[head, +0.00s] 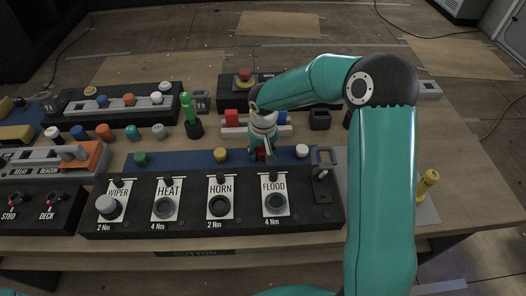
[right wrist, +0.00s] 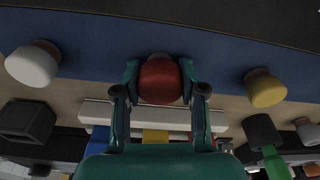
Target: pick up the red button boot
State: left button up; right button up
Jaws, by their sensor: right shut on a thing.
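The red button boot (right wrist: 160,81) is a rounded red cap between the fingers of my right gripper (right wrist: 160,85) in the right wrist view. Those fingers are shut on its sides. In the head view my right gripper (head: 263,154) points down over the blue strip (head: 190,158), between the yellow boot (head: 220,154) and the white boot (head: 302,151). The gripper mostly hides the red boot there. I cannot tell whether the boot still touches the strip. My left gripper is not in view.
A black panel (head: 140,221) labelled WIPER, HEAT, HORN and FLOOD stands in front of the strip. Behind are a green-handled tool (head: 187,106) and a red block (head: 232,117). Bare wood (head: 470,150) lies at right.

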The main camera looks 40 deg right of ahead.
aim_at(262, 149)
jog(key=shift+r, duration=0.1)
notch_tip(262, 149, up, 20)
dwell(0.5)
